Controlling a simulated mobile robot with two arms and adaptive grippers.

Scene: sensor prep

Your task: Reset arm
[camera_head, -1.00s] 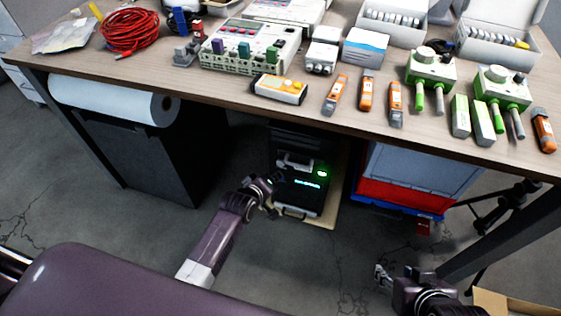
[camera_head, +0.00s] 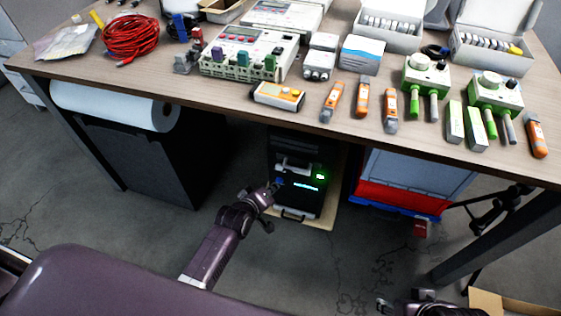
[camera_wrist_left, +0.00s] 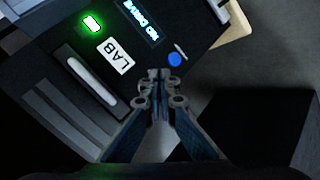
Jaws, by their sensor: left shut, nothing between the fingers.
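My left arm reaches under the table in the head view, with its gripper (camera_head: 272,188) at the front of a black device (camera_head: 300,197). In the left wrist view the fingers (camera_wrist_left: 158,76) are shut with nothing between them. The device (camera_wrist_left: 65,75) there shows a green light (camera_wrist_left: 92,23), a cyan display (camera_wrist_left: 141,20), a "LAB" label, a handle and a blue button (camera_wrist_left: 175,59) just beyond the fingertips. I cannot tell if they touch. My right gripper (camera_head: 386,305) is small and partly cut off at the bottom edge of the head view.
The wooden table (camera_head: 215,92) above holds orange-grey testers, green-white units, boxes and a red cable coil (camera_head: 130,37). A black bin (camera_head: 140,158) with a white roll stands left of the device. A red and blue crate (camera_head: 405,185) stands right.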

